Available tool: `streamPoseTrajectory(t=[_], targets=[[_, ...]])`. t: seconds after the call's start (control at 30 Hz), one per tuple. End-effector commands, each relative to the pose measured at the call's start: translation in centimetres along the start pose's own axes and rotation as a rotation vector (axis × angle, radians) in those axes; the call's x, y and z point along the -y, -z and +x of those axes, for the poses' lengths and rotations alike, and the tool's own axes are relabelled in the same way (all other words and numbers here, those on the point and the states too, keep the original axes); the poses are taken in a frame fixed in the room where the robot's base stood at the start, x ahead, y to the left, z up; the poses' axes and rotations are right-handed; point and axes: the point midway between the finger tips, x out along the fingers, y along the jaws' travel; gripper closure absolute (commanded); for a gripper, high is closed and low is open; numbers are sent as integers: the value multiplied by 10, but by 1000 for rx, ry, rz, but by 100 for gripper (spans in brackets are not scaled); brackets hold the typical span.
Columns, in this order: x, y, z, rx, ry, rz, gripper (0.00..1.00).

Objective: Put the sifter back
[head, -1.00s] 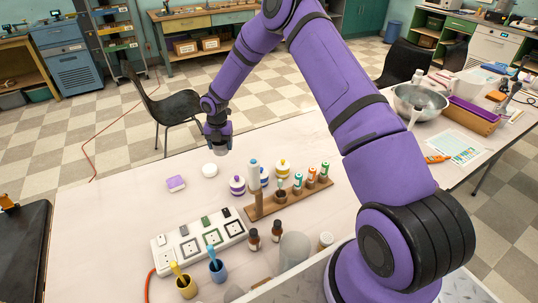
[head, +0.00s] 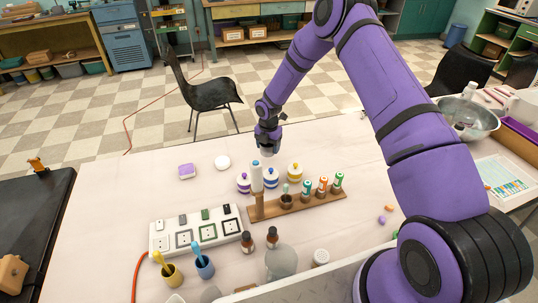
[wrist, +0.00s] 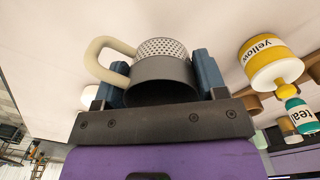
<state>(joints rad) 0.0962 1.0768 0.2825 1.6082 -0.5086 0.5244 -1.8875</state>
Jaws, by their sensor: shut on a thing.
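The sifter (wrist: 162,72) is a grey metal cup with a perforated band and a cream looped handle on its left in the wrist view. My gripper (wrist: 158,82) is shut on it, with a blue finger on each side of the cup. In the head view my gripper (head: 268,138) is above the white table (head: 120,215), just behind the blue and yellow labelled jars. Only a small grey part of the sifter (head: 267,152) shows there, under the fingers; its handle is hidden.
A purple-banded jar (head: 243,184), blue-banded jar (head: 271,180) and yellow-banded jar (head: 295,174) stand close in front. A wooden rack (head: 308,200) holds small bottles. A white round object (head: 222,162) and purple block (head: 187,171) lie left. A socket board (head: 160,241) is nearer.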

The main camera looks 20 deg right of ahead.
Motion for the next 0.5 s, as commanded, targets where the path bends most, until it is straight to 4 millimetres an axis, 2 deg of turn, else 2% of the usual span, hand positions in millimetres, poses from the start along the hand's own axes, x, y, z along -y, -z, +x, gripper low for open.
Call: streamPoseTrajectory(t=[0.17,0.4,0.5], targets=[[0,0,11,0,0,-1,59],[0,0,40,0,1,-1,59],[0,0,45,0,0,-1,59]])
